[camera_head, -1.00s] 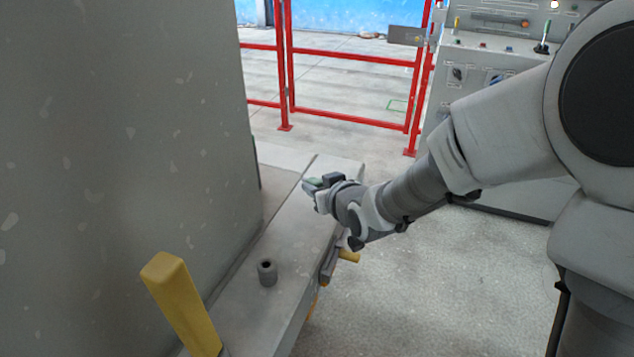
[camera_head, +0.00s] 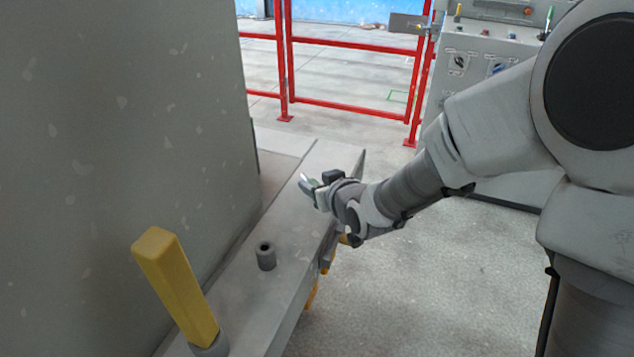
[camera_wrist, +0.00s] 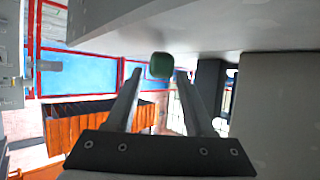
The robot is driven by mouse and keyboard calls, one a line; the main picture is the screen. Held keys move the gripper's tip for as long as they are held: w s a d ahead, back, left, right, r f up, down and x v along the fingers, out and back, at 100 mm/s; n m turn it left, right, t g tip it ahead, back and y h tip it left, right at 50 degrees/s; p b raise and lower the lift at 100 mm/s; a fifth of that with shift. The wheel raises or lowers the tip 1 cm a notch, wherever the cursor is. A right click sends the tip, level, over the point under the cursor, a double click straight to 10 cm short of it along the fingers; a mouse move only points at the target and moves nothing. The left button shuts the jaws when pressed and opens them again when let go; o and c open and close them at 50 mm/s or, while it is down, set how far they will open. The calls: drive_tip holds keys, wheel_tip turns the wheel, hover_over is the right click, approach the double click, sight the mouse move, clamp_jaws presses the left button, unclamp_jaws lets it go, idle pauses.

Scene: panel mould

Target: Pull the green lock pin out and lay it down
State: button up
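The green lock pin shows in the wrist view as a small rounded green end (camera_wrist: 161,65) against the edge of a grey surface. It lies between or just beyond my fingertips, with a gap on each side; I cannot tell its depth. My gripper (camera_wrist: 160,72) is open, its two fingers apart. I cannot make out the green pin in the head view.
A yellow square bar (camera_head: 178,285) stands tilted in a socket at the near end of the ledge. A tall grey panel (camera_head: 120,150) closes off the left. A red fence (camera_head: 350,105) and a control cabinet (camera_head: 480,70) stand behind. The floor right of the ledge is clear.

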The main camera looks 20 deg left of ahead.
drive_tip(key=shift+o, duration=0.7)
